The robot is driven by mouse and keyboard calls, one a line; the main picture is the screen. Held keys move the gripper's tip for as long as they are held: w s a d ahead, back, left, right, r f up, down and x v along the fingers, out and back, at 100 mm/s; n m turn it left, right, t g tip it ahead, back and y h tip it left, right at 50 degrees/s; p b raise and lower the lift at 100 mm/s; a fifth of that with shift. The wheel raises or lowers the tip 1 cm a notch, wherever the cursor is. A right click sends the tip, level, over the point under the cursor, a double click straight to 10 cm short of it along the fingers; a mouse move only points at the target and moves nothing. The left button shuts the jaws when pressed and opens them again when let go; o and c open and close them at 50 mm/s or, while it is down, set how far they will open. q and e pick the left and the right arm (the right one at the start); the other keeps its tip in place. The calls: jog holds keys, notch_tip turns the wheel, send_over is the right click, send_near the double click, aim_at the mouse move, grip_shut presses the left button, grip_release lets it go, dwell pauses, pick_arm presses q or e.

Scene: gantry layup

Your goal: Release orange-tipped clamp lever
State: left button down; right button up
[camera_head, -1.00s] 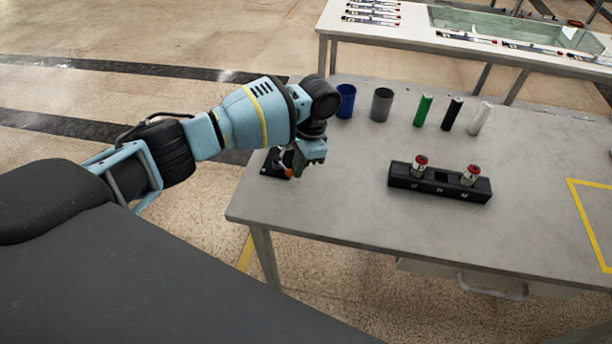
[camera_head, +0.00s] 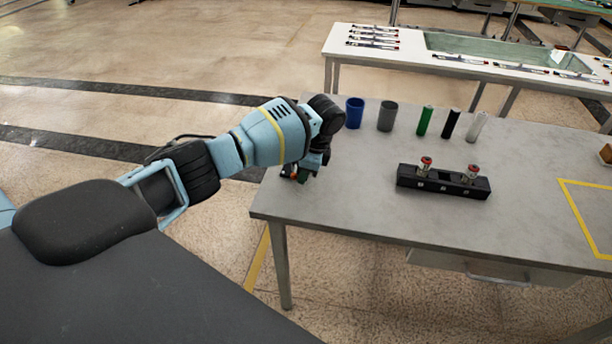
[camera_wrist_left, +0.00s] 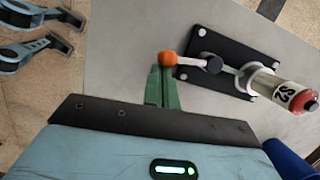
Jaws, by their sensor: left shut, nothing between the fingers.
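The clamp (camera_wrist_left: 235,48) is a dark plate with pale corner spots, on the grey table's left end. Its lever ends in an orange ball tip (camera_wrist_left: 168,58), and it points toward my fingers in the left wrist view. A pale cylinder (camera_wrist_left: 275,88) marked S2 with a red end lies at the clamp's other end. My left gripper (camera_wrist_left: 163,85) has its green fingers shut and empty. Their tips are right beside the orange tip; I cannot tell whether they touch. In the head view my left gripper (camera_head: 310,170) mostly hides the clamp. My right gripper is out of view.
On the grey table (camera_head: 360,205) stand a blue cup (camera_head: 354,112), a grey cup (camera_head: 387,116), and green, black and white cylinders. A black rack (camera_head: 443,182) holds two red-topped pieces. A yellow outline marks the right side. A white table (camera_head: 400,62) stands behind.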

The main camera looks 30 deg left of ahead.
pick_arm(q)
jog(key=shift+w+f, duration=0.25)
jog(key=shift+w, duration=0.15)
jog(key=shift+w+a+b, duration=0.2)
jog(key=shift+a+b, duration=0.05)
jog(key=shift+b, duration=0.15)
jog(key=shift+w+a, duration=0.1)
jog(key=shift+w, duration=0.15)
jog(key=shift+r, duration=0.1)
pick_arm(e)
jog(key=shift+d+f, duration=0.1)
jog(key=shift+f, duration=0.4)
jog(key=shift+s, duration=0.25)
